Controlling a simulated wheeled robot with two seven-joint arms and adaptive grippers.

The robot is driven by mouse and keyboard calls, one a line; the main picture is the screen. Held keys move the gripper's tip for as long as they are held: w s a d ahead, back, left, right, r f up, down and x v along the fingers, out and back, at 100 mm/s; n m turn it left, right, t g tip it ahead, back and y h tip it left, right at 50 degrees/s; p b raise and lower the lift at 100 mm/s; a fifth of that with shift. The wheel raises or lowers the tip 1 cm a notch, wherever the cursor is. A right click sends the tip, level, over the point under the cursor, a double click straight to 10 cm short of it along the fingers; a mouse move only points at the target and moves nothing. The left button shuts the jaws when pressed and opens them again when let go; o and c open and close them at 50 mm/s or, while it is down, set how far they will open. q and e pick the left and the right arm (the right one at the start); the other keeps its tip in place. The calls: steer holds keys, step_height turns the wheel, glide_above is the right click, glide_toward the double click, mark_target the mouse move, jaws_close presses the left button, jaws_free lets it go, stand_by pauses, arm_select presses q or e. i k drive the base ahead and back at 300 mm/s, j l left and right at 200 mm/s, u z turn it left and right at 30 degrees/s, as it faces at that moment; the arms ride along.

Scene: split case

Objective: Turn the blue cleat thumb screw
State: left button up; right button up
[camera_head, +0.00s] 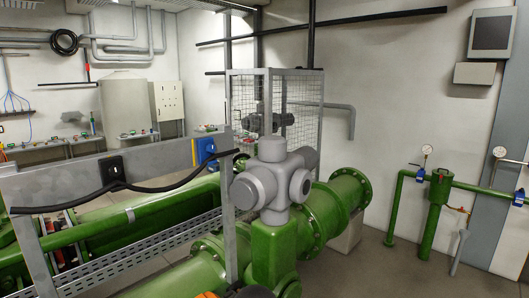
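A blue block (205,150), which looks like the blue cleat, sits near the right end of the grey panel (55,184). A black cable (160,187) runs along the panel and passes at the blue block's lower part. A black cleat (112,168) with a pale round centre stands on the panel further left, with the cable at its lower edge. The thumb screw on the blue cleat is too small to make out. Neither of my grippers can be recognised in the head view.
A large green pipe (320,212) with a grey valve actuator (272,184) stands right of the panel. A wire mesh cage (300,97) rises behind it. Dark and orange parts at the bottom edge are cut off and unclear. Open floor (375,270) lies at the right.

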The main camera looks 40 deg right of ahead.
mark_target(210, 148)
steer(key=z, duration=1)
